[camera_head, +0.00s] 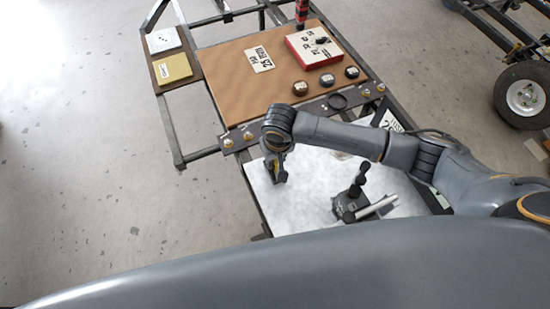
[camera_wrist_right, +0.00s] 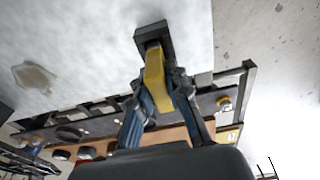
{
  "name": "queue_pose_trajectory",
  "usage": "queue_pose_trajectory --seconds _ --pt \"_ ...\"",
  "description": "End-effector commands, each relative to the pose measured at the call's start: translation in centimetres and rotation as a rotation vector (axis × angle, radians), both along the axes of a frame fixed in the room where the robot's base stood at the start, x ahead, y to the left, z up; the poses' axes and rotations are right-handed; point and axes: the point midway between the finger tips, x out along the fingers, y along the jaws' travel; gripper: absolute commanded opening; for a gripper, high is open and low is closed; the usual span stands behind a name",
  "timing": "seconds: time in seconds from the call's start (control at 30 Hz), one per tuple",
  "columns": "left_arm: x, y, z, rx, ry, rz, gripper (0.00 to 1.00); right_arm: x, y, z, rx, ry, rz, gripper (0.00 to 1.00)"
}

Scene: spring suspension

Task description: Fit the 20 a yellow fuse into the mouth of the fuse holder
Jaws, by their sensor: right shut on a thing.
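My right gripper (camera_wrist_right: 161,88) is shut on the yellow fuse (camera_wrist_right: 154,72), which lies between its two blue-grey fingers in the wrist view. The fuse's far end meets a small dark block (camera_wrist_right: 160,30), which looks like the fuse holder. Whether the end is inside the mouth or only overlaps it in the view, I cannot tell. In the head view the right gripper (camera_head: 277,168) points down over the white sheet's left part; the fuse is too small to tell there. My left gripper is not in view.
A black stand with a silver cylinder (camera_head: 378,207) is on the white sheet (camera_head: 310,170), right of the gripper. Behind is a dark rail (camera_head: 240,135) with brass knobs, then a brown board (camera_head: 225,75) with a red-sided box (camera_head: 313,48) and round pots. Floor is clear at left.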

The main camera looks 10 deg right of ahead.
Motion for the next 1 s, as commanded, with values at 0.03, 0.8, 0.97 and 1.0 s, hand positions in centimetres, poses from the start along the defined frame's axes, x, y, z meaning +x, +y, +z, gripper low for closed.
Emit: queue_pose_trajectory --seconds 0.03,0.8,0.97,1.0 --pt "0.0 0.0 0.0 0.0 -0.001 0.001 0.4 0.0 0.0 0.0 0.001 -0.001 0.0 0.0" --pt "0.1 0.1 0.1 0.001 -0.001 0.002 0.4 0.0 0.1 -1.2 0.001 0.0 0.0 0.38" --pt "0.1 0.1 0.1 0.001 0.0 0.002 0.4 0.0 0.0 -1.1 0.0 -0.001 0.0 0.39" --pt "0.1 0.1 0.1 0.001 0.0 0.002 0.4 0.0 0.0 -1.1 0.0 0.0 0.0 0.39"
